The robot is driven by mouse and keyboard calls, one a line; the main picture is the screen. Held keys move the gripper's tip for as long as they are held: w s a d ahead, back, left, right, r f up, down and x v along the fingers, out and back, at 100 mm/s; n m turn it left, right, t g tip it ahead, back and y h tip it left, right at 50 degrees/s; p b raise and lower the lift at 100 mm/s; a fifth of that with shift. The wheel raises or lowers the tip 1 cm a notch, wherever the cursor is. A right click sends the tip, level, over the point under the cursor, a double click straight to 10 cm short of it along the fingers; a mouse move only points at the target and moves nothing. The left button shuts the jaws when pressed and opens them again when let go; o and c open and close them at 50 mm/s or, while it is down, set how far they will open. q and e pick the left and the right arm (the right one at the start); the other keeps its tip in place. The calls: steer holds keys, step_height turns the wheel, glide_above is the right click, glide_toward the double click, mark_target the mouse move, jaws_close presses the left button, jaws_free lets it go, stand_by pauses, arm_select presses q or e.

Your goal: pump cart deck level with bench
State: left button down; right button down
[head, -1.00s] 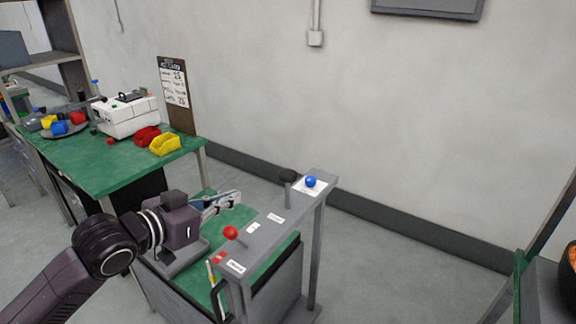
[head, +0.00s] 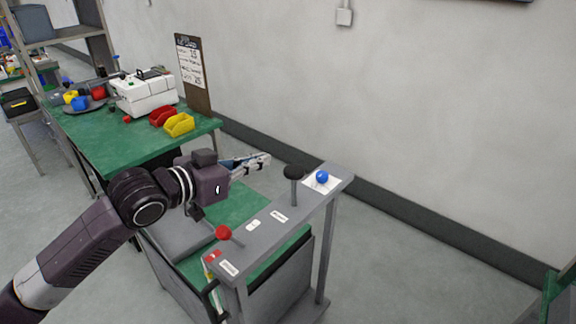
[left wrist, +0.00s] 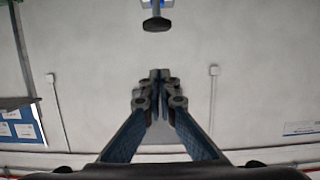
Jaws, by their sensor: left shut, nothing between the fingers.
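The cart's green deck (head: 238,208) sits lower than the green bench top (head: 130,145) in the head view. The cart's grey control rail (head: 262,243) carries a red-knobbed lever (head: 223,232), a black-knobbed upright lever (head: 293,172) and a blue ball (head: 322,177) on a white plate. My left gripper (head: 266,160) is shut and empty, raised over the deck, just left of the black knob and apart from it. In the left wrist view, its closed fingertips (left wrist: 158,78) point toward the black knob (left wrist: 157,23). My right gripper is out of view.
The wall (head: 420,110) is behind the cart. Floor is open right of the cart.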

arm_select(q)
steer(key=p, duration=0.3)
glide_above(288, 173)
step_height(288, 173, down, 2)
steer(key=shift+f, duration=0.1)
step_height(288, 173, down, 3)
steer(key=shift+r+p, duration=0.1)
steer(key=shift+p, duration=0.2)
steer(key=shift+a+f, duration=0.1)
steer(key=shift+f, duration=0.6)
steer(key=shift+f, duration=0.15)
step_height(288, 173, down, 3)
steer(key=shift+s+f+b, duration=0.1)
steer(key=shift+b, duration=0.7)
steer(key=shift+f, duration=0.1)
